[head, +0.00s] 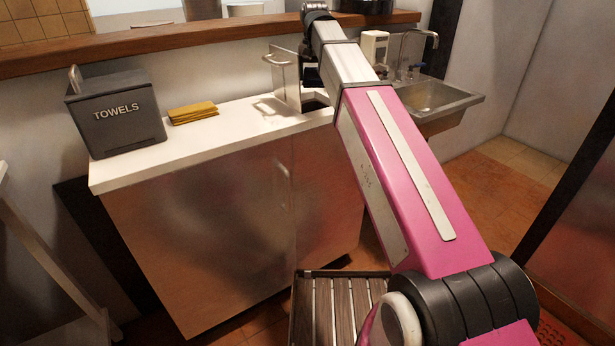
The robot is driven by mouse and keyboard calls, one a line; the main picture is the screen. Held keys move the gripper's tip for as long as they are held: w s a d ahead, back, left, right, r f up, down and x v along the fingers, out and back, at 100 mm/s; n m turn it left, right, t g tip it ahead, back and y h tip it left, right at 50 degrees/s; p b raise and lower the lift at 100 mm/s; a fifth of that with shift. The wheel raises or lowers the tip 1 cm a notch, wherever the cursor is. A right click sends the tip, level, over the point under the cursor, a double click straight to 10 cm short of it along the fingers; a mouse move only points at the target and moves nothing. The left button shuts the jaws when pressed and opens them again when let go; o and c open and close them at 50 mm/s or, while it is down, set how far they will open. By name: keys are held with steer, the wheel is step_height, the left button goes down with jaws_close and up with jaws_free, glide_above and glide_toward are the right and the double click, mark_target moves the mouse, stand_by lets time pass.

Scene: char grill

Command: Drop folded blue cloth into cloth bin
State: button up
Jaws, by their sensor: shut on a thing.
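The cloth bin is a dark grey box marked TOWELS (112,115), standing on the left end of the white counter. A small loop stands up at its upper left corner; its inside cannot be made out. No blue cloth shows in the head view. My pink and white arm reaches over the counter and bends at the top of the view. Its far end is behind the forearm, near the sink side of the counter, so my gripper's fingers and anything between them are hidden. That end is well to the right of the bin.
An upright metal piece with a handle (284,82) stands at the counter's right part. A sink with a tap (436,98) is further right. The white counter (215,137) is clear between the yellow cloth and the metal piece.

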steer(key=shift+f, duration=2.8)
steer(key=o, duration=0.9)
steer(key=shift+o, duration=0.2)
steer(key=shift+r, duration=0.1)
